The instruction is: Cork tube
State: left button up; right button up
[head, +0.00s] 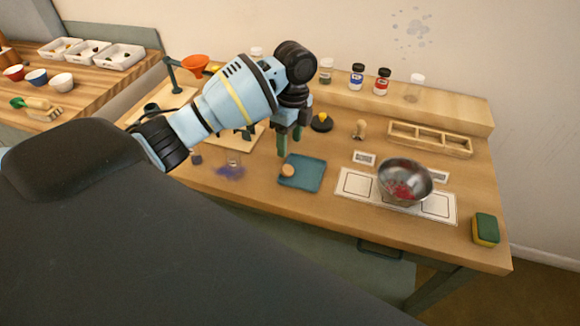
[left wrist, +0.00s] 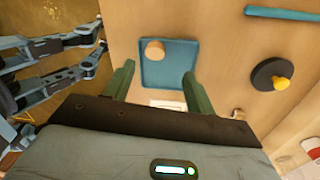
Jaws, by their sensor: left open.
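A round tan cork (head: 287,170) lies on a flat teal tray (head: 309,175) in the middle of the table. The cork also shows in the left wrist view (left wrist: 155,50), near the upper left part of the tray (left wrist: 178,72). My left gripper (head: 289,141) points down, just behind the tray in the head view. Its green fingers (left wrist: 158,76) stand apart with nothing between them, and the cork is beyond them. A small clear glass vessel (head: 234,158) stands left of the tray beside purple-blue powder (head: 229,172). I cannot tell whether it is the tube.
A metal bowl (head: 405,181) with red contents stands right of the tray. Several jars line the back shelf (head: 450,111). A sponge (head: 485,229) lies at the right edge. The front centre is clear.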

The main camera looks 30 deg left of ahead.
aim_at(288, 170)
pick_arm(q)
jog(key=shift+s, duration=0.15)
jog(key=shift+f, duration=1.3)
jog(key=shift+s, duration=0.1)
jog(key=shift+s+d+f, duration=0.1)
jog(key=shift+s+f, duration=0.1)
jog(key=shift+f, duration=0.65)
jog(key=shift+s+d+f, duration=0.1)
jog(key=shift+s+f, duration=0.05)
jog(key=shift+f, duration=0.7)
jog(key=shift+s+d+f, duration=0.1)
jog(key=shift+s+f, duration=0.1)
jog(key=shift+f, duration=0.65)
jog(key=c, duration=1.1)
